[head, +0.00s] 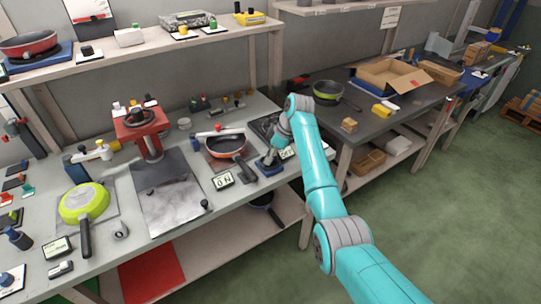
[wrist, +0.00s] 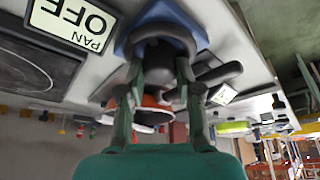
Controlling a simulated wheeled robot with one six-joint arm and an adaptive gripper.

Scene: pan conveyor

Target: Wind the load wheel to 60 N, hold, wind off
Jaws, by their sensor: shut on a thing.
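My gripper (head: 277,148) reaches down to a blue-based wheel (head: 270,168) on the workbench, right of the orange pan. In the wrist view my gripper (wrist: 160,78) has its fingers on both sides of the wheel's dark central part (wrist: 157,48) and is shut on it. The wheel's blue base (wrist: 160,14) shows beyond the fingers. A small display (head: 222,181) in front of the pan reads 0 N. The orange pan (head: 225,146) rests with its black handle toward the wheel. Part of the wheel is hidden by my gripper.
A sign (wrist: 78,22) reading PAN OFF stands beside the wheel. A red press (head: 142,130), a metal plate (head: 168,190) and a green pan (head: 84,203) are to the left. A dark table (head: 395,110) with a cardboard box (head: 393,76) is to the right.

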